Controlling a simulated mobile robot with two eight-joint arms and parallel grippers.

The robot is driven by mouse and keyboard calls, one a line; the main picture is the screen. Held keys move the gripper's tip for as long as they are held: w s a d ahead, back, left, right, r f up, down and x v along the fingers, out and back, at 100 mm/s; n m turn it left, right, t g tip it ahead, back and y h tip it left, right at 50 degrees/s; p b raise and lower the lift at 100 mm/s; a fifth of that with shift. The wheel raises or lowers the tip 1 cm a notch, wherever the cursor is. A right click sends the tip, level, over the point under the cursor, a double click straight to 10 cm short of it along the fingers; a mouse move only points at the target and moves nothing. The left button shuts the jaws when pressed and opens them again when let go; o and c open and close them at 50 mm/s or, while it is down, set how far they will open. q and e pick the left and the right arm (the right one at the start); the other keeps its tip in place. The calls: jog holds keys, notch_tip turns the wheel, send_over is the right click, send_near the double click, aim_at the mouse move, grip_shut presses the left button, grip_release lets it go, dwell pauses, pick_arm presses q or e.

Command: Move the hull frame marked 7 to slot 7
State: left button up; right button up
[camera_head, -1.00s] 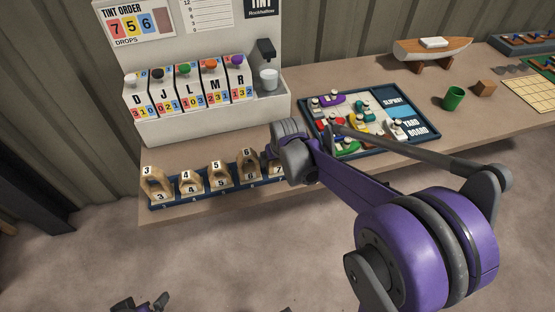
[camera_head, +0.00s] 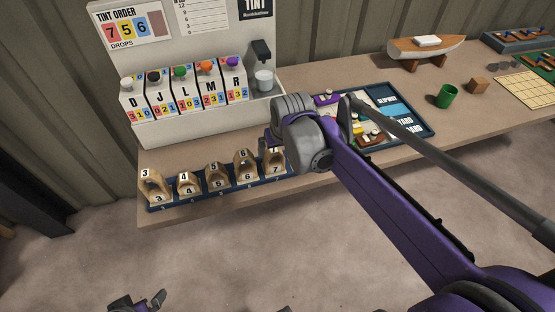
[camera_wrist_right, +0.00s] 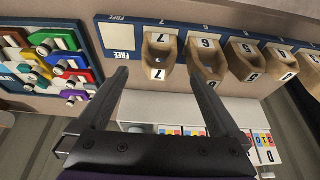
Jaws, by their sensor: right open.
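The hull frame marked 7 (camera_head: 264,161) is a tan wooden arch standing upright at the right end of the row in the blue rack (camera_head: 220,191). In the right wrist view the same hull frame (camera_wrist_right: 172,52) stands at the slot whose rack edge reads 7. My right gripper (camera_wrist_right: 161,75) is open and empty. Its fingers appear on either side of the frame in that view, but I cannot tell the depth between them. In the head view my right gripper (camera_head: 271,138) is largely hidden by its own wrist. My left gripper (camera_head: 143,302) is partly visible at the bottom edge.
Hull frames 3 to 6 stand left of frame 7. The rack's FREE area (camera_wrist_right: 115,38) is empty beside it. The tint dispenser (camera_head: 185,95) is behind the rack. The yard board (camera_head: 415,118) lies right of it, partly behind my right arm.

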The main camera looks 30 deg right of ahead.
jog(key=s+a+f+n, duration=0.1)
jog(key=s+a+f, duration=0.1)
jog(key=s, duration=0.3)
jog(key=s+a+f, duration=0.3)
jog(key=s+a, duration=0.1)
jog(key=s, duration=0.2)
jog(key=s+a+f+n+t+y, duration=0.1)
jog(key=s+a+f, duration=0.1)
jog(key=s, duration=0.4)
jog(key=shift+s+a+f+n, duration=0.2)
jog(key=shift+a+f+n, duration=0.1)
jog(key=shift+a, duration=0.3)
jog(key=shift+w+r+p, duration=0.35)
jog(key=shift+r+p, duration=0.4)
jog(key=shift+r, duration=0.15)
jog(key=shift+s, duration=0.1)
